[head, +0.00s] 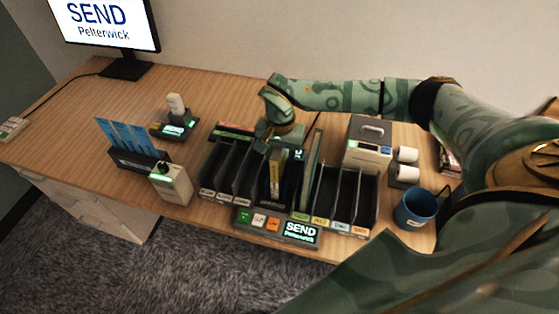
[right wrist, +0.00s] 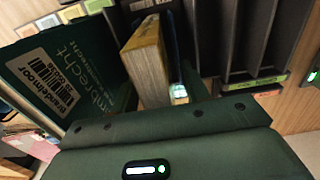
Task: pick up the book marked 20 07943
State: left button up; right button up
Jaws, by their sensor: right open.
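My right gripper (head: 284,146) is over the upper edges of the books in the middle of the black sorter, open. A thin yellow book (head: 276,172) stands upright in a slot just below it; its pale page edges show in the right wrist view (right wrist: 148,62). A green book (head: 313,166) stands just to the right; in the right wrist view its cover with a white barcode label (right wrist: 50,78) shows at the left. I cannot read the number 20 07943 on any book. In the right wrist view my gripper's green housing fills the bottom, and its fingertips are not clear. My left gripper is out of view.
The sorter (head: 230,192) has several empty slots on both sides. A SEND panel (head: 300,231) lies in front.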

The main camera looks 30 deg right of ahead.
grip_shut()
